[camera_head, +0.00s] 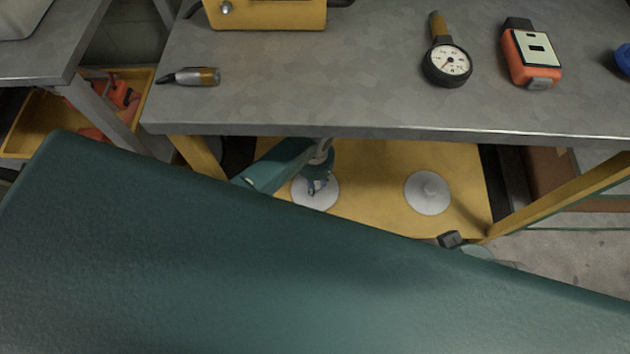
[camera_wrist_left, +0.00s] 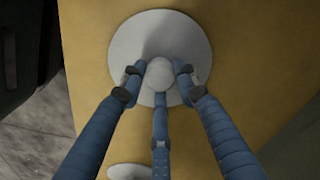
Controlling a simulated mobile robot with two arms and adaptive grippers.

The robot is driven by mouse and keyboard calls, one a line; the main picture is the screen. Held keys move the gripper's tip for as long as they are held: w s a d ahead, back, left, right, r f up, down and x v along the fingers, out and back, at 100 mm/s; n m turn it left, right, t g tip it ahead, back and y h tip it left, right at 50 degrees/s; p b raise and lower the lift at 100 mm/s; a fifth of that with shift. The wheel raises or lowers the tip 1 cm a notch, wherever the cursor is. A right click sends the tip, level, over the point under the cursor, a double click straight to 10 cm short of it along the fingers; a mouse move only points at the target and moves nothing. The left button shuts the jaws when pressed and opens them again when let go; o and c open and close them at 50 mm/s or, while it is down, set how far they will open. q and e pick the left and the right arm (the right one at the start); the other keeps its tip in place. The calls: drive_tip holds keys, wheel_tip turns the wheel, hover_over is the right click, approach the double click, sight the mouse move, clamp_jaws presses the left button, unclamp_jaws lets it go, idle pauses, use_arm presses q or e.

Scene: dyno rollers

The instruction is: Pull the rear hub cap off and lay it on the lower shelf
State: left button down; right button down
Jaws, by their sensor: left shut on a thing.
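Two pale round hub caps, each with a central knob, show over the yellow lower shelf (camera_head: 375,160) under the bench. My left gripper (camera_head: 318,188) reaches down under the bench edge to the left hub cap (camera_head: 303,199). In the left wrist view, the fingers of my left gripper (camera_wrist_left: 160,78) are shut around the knob of this hub cap (camera_wrist_left: 135,42). I cannot tell whether its disc touches the shelf. The right hub cap (camera_head: 428,199) lies flat and apart from it. No fingers of my right gripper show.
The grey bench top (camera_head: 330,90) overhangs the shelf. On it are a dial gauge (camera_head: 446,63), an orange meter (camera_head: 531,55), a small tool (camera_head: 190,77) and a yellow box (camera_head: 265,12). Yellow legs flank the shelf. My own teal arm covers the foreground.

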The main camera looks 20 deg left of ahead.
use_arm(q)
drive_tip(key=c, duration=1.2)
unclamp_jaws()
drive_tip(key=shift+r, duration=0.1)
wheel_tip(320, 180, up, 12)
